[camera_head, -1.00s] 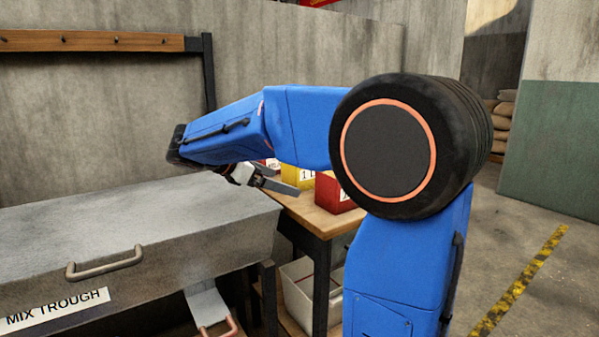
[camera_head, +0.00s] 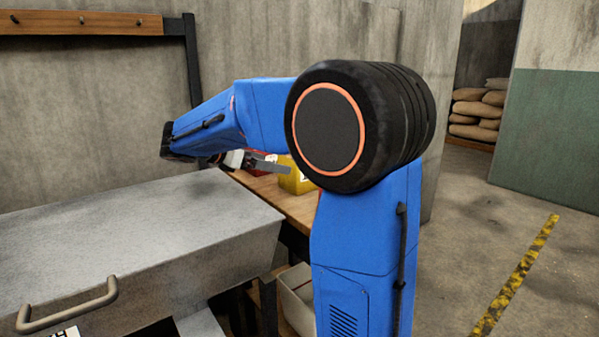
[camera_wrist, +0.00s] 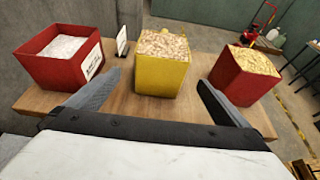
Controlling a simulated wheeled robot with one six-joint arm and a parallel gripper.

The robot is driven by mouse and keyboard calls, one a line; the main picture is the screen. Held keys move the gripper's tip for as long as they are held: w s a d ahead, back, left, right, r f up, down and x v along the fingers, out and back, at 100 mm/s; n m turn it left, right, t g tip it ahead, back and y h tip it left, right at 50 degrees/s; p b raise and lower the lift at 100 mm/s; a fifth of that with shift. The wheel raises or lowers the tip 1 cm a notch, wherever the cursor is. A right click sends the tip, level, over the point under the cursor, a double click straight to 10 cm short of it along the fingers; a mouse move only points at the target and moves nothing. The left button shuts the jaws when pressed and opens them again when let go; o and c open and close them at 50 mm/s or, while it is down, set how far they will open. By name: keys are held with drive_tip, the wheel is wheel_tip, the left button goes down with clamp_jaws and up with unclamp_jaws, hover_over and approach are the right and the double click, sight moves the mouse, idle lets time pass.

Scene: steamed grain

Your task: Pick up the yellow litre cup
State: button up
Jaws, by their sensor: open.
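The yellow litre cup (camera_wrist: 161,75) stands upright on a wooden table (camera_wrist: 135,112) in the wrist view, filled with a pale grainy material. In the head view the yellow cup (camera_head: 295,178) shows only in part behind my arm. My gripper (camera_wrist: 155,95) is open, with one finger to the left and one to the right of the cup in the picture. The cup lies ahead of the gap between the fingers, and nothing is held. In the head view my gripper (camera_head: 262,164) points right toward the cup.
A red container (camera_wrist: 62,82) with white contents stands left of the cup, and another red one (camera_wrist: 238,88) with yellowish grain stands right. A small label card (camera_wrist: 121,42) stands behind. The metal trough (camera_head: 130,215) is left of the table in the head view.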

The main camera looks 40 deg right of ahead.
drive_tip(key=x, duration=1.3)
drive_tip(key=shift+r, duration=0.1)
drive_tip(key=c, duration=2.1)
wheel_tip(320, 180, up, 10)
